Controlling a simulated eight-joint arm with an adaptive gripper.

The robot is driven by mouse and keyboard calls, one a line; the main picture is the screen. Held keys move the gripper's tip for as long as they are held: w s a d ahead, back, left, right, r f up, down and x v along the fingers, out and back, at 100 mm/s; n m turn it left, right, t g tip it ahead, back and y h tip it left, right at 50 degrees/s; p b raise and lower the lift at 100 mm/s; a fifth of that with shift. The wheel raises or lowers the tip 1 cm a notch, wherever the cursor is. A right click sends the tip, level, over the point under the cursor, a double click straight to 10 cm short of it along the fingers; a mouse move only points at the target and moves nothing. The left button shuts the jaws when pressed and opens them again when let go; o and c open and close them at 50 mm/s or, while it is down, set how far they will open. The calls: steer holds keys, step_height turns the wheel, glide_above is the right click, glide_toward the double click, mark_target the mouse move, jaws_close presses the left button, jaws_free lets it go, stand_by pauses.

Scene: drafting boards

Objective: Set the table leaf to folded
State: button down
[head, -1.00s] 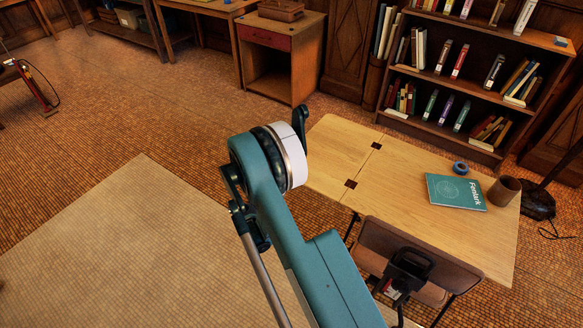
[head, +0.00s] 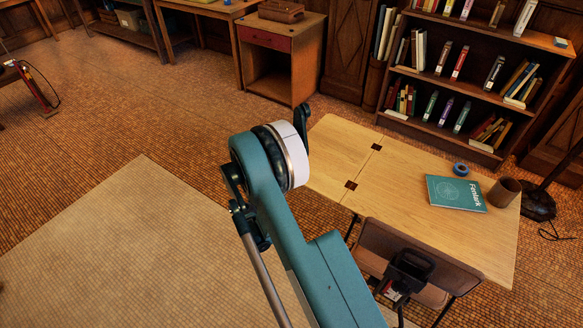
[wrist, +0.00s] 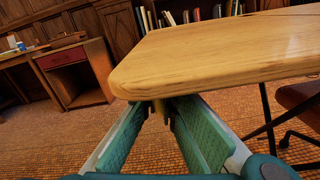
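The drop-leaf table (head: 415,190) has a pale wooden top. Its leaf (head: 338,155) at the left end lies level with the main top, with two dark hinges (head: 351,184) along the seam. In the wrist view the leaf's rounded corner and edge (wrist: 215,68) fill the upper middle. My gripper (wrist: 159,108) has green padded fingers apart, with the tips just below the leaf's edge. A small tan piece shows between the tips under the leaf; whether they touch it I cannot tell. In the head view my arm hides the fingers.
A teal book (head: 456,193), a blue tape roll (head: 460,169) and a brown cup (head: 504,191) sit on the main top. A chair (head: 378,244) stands at the table's near side. A bookshelf (head: 462,92) is behind.

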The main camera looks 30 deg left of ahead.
step_height(320, 180, up, 8)
steer(key=m+p, duration=0.1)
steer(key=m, duration=0.2)
steer(key=shift+r, duration=0.2)
steer(key=d+r+m+p, duration=0.2)
steer(key=d+r+m, duration=0.3)
steer(key=r, duration=0.4)
steer(key=d+r+m+p, duration=0.1)
steer(key=d+r+m, duration=0.4)
steer(key=r, duration=0.4)
steer(key=d+r+m+b, duration=0.1)
steer(key=d+m, duration=0.4)
steer(key=d, duration=0.9)
steer(key=d+r+m+b, duration=0.1)
steer(key=d+m+b, duration=0.2)
steer(key=d, duration=1.1)
steer(key=shift+d+r+m, duration=0.3)
steer(key=shift+m, duration=0.8)
steer(key=c, duration=2.7)
jaws_free()
steer(key=shift+s, duration=0.1)
